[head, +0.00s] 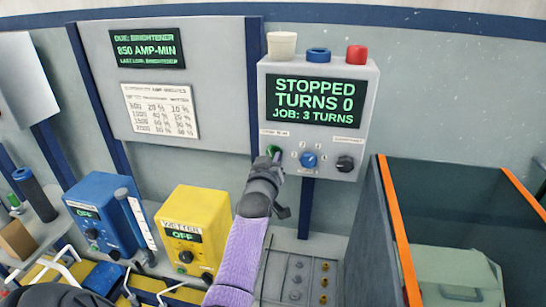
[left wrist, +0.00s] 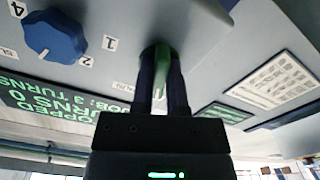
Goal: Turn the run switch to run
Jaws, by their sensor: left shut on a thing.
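The grey control box (head: 270,95) hangs on the back wall. Its screen (head: 316,101) reads STOPPED, TURNS 0, JOB: 3 TURNS. The green run switch (head: 273,150) is at the lower left of the box's face, partly hidden by my left gripper (head: 272,162). The left wrist view shows the green switch (left wrist: 164,56) between the two dark fingers of the gripper (left wrist: 162,80), which is shut on it. The switch's exact angle cannot be told. My right gripper is not in view.
A blue numbered dial (head: 309,160) and a black knob (head: 345,163) sit right of the switch. Below left stand a blue unit (head: 93,205) and a yellow unit (head: 188,222), both reading OFF. A dark tank with an orange rim (head: 393,225) stands at right.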

